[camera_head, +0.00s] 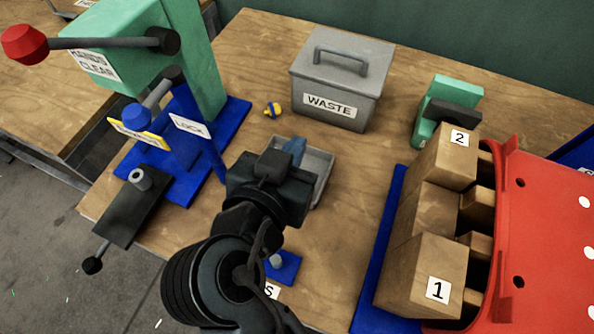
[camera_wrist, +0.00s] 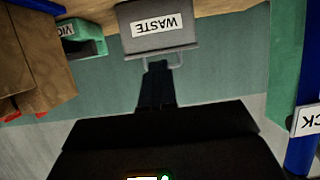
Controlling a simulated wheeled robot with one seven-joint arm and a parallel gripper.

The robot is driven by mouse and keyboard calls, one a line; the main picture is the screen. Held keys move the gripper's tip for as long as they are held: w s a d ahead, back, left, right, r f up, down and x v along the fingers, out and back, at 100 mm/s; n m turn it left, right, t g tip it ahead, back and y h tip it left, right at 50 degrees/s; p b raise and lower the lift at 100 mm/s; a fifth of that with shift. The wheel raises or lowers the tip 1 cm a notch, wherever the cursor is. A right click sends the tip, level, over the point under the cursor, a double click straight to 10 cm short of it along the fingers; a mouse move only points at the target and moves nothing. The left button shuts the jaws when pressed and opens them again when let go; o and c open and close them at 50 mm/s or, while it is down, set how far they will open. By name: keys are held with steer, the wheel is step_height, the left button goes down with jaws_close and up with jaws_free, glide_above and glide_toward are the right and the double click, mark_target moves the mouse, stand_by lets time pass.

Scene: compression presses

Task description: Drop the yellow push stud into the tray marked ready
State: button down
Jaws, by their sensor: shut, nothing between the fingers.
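A small yellow and blue piece (camera_head: 273,109), which looks like the yellow push stud, lies on the wooden table left of the waste box. My gripper (camera_head: 294,147) is shut and empty, over a shallow grey tray (camera_head: 325,170). My arm and gripper hide much of this tray, and no ready mark on it shows. In the wrist view my shut fingers (camera_wrist: 157,85) point toward the waste box. The stud does not show in the wrist view.
The grey box marked WASTE (camera_head: 340,80) has a lid handle. A green press (camera_head: 195,60) with a red-knobbed lever stands on a blue base at left. A green vice (camera_head: 445,105), numbered wooden blocks (camera_head: 430,270) and a red panel (camera_head: 540,230) are at right.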

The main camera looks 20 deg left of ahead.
step_height(320, 180, down, 4)
steer(key=shift+r+b, duration=0.25)
steer(key=shift+b, duration=0.7)
steer(key=c, duration=1.8)
jaws_free()
steer(key=o, duration=0.4)
steer(key=shift+b+v, duration=0.55)
steer(key=shift+v, duration=3.4)
